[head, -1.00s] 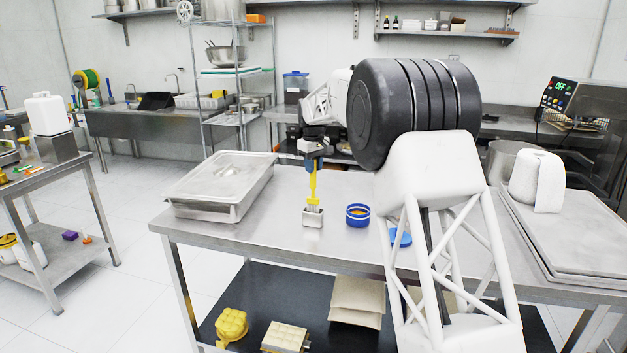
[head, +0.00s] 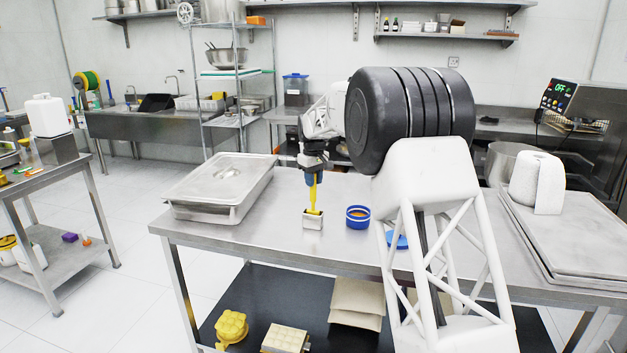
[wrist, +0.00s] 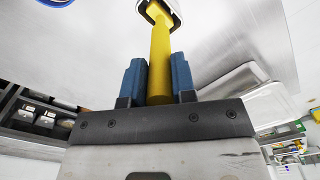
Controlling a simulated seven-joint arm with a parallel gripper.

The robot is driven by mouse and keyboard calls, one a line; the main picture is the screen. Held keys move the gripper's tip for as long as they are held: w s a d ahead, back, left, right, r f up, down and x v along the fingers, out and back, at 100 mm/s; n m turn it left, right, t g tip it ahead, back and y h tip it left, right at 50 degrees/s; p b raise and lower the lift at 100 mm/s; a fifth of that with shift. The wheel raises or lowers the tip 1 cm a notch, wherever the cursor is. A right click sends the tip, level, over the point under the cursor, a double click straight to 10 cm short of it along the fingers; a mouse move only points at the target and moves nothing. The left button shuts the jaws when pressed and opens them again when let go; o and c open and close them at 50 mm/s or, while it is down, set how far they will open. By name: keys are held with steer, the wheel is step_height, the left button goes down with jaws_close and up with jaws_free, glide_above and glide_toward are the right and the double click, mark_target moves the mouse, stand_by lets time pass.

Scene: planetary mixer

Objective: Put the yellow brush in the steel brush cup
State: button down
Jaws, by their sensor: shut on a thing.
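The yellow brush (head: 313,195) is upright, with its lower end inside the steel brush cup (head: 313,223) on the table. My gripper (head: 313,172) is shut on the upper part of the handle, above the cup. In the wrist view the blue fingers (wrist: 159,80) sit on either side of the yellow handle (wrist: 160,50), which runs into the cup's opening (wrist: 172,8). The brush's bristle end is hidden inside the cup, so I cannot tell whether it touches the bottom.
A lidded steel pan (head: 222,186) stands to the left. The steel table (head: 270,240) is bare around the cup's front.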

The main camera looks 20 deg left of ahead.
steer(key=shift+f, duration=0.15)
steer(key=c, duration=0.9)
jaws_free()
steer(key=shift+c, duration=0.2)
steer(key=shift+r, duration=6.15)
